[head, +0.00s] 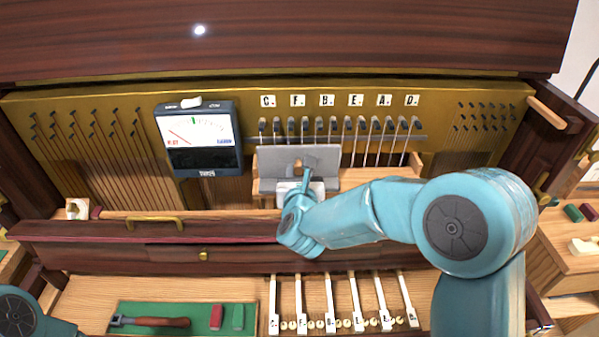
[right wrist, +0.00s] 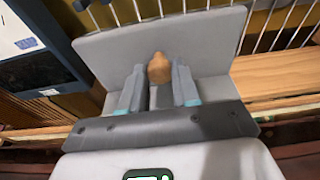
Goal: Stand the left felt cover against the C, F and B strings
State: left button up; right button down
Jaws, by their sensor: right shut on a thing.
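The grey felt cover (head: 325,158) stands roughly upright in front of the strings below the C, F and B labels (head: 297,101). It hides the lower parts of those strings. Its wooden knob (right wrist: 159,68) is between the fingers of my right gripper (right wrist: 158,88), which is shut on it. In the head view my right gripper (head: 303,178) reaches the cover from the front. I cannot tell whether the cover touches the strings. The strings below E, A and D (head: 384,145) are bare. My left gripper is out of view.
A dark meter (head: 205,160) with a needle dial stands close left of the cover. Labelled white keys (head: 329,300) lie below the fallboard. A green mat (head: 190,317) holds a hammer (head: 150,322) and red and green blocks. A wooden ledge (right wrist: 275,83) runs right of the cover.

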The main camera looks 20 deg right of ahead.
aim_at(299, 174)
jog(key=p+x, duration=0.1)
jog(key=x, duration=0.2)
jog(key=shift+r, duration=0.15)
jog(key=shift+f+b, duration=0.55)
jog(key=shift+b, duration=0.2)
jog(key=shift+f+b, duration=0.15)
jog(key=shift+b, duration=0.45)
jog(key=shift+f+b, duration=0.2)
jog(key=shift+b, duration=0.6)
jog(key=shift+r+b+x, duration=0.2)
jog(key=shift+b+x, duration=0.1)
jog(key=shift+x, duration=0.5)
jog(key=shift+r+b+x, duration=0.15)
jog(key=shift+b+x, duration=0.1)
jog(key=shift+x, duration=0.55)
jog(key=c, duration=0.7)
grip_release()
jog(key=shift+c, duration=0.2)
